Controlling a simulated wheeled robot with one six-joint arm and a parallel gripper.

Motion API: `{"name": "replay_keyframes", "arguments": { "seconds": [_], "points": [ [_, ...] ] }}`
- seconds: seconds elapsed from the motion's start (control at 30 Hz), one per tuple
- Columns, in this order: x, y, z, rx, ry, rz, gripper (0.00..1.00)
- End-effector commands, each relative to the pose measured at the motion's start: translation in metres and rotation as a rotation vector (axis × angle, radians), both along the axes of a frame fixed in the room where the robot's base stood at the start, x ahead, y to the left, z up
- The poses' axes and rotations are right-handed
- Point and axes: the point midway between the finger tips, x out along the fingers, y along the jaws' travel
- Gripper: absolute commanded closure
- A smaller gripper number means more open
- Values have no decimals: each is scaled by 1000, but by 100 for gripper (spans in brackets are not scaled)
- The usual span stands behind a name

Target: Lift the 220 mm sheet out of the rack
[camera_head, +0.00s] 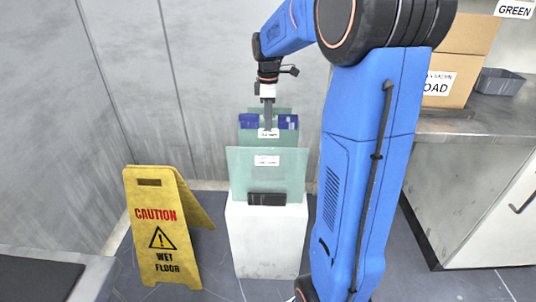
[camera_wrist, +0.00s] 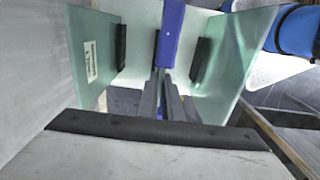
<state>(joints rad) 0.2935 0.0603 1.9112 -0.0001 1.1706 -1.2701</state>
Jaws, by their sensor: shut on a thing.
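Several pale green glass sheets stand upright in a rack on a white pedestal (camera_head: 266,245). The front sheet (camera_head: 267,180) carries a white label too small to read. Behind it stands a middle sheet (camera_head: 283,138) with blue pieces (camera_head: 288,121) at its top and a small label. My gripper (camera_head: 267,126) points down and is shut on the middle sheet at its top centre. In the wrist view my gripper (camera_wrist: 167,108) lies in line with a blue strip (camera_wrist: 172,35), with sheets to the left (camera_wrist: 92,55) and right (camera_wrist: 235,55). I cannot read which sheet is 220 mm.
A dark block (camera_head: 267,199) sits at the front sheet's foot. A yellow wet floor sign (camera_head: 160,230) stands left of the pedestal. A counter (camera_head: 470,128) with a cardboard box (camera_head: 455,65) and grey tray (camera_head: 499,82) is at right. A grey wall stands close behind.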

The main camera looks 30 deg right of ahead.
Motion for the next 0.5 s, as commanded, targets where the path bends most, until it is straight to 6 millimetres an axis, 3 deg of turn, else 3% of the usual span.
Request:
{"name": "replay_keyframes", "arguments": {
  "seconds": [0.5],
  "points": [
    [0, 0, 19, -1, -3, 0, 100]
  ]
}}
